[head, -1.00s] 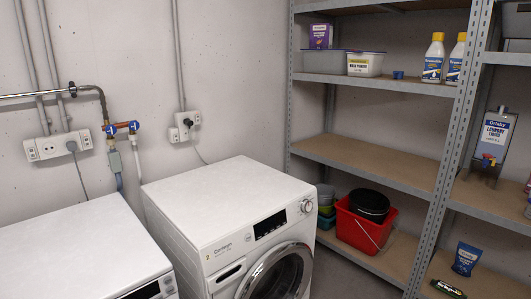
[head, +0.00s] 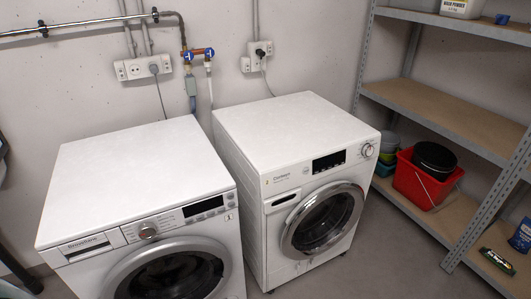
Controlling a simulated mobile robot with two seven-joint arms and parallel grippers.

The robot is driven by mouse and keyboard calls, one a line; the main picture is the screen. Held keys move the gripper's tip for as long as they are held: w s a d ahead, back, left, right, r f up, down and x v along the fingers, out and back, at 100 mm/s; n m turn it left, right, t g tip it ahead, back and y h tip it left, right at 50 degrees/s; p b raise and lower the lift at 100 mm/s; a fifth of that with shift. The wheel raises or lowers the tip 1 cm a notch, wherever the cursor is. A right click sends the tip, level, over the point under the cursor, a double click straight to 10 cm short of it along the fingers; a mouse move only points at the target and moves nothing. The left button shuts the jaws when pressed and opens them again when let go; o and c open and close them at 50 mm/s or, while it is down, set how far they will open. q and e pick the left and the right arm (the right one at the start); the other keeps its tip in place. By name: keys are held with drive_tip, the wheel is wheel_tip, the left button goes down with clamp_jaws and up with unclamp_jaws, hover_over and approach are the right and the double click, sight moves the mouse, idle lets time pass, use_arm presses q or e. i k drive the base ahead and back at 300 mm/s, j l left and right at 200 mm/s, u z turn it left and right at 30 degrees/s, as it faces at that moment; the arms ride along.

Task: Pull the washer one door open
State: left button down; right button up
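Two white front-loading machines stand side by side in the head view. The left machine (head: 140,180) has a control panel with a knob and a small display. Its round door (head: 110,282) with a grey rim and dark glass looks shut, and the bottom of the picture cuts it off. The right machine (head: 290,115) has a chrome-rimmed round door (head: 287,240) that also looks shut. Small number marks on the fronts are too small to read surely, so I cannot tell which is washer one. Neither of my grippers shows.
Metal shelving (head: 440,110) stands at the right, with a red bucket (head: 412,186) on its low shelf. Pipes and sockets (head: 142,67) are on the back wall. Grey floor (head: 385,255) is clear in front of the right machine. Dark parts show at the left edge.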

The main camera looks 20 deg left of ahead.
sight(185, 267)
drive_tip(key=u, duration=1.4)
drive_tip(key=k+l+z, duration=0.15)
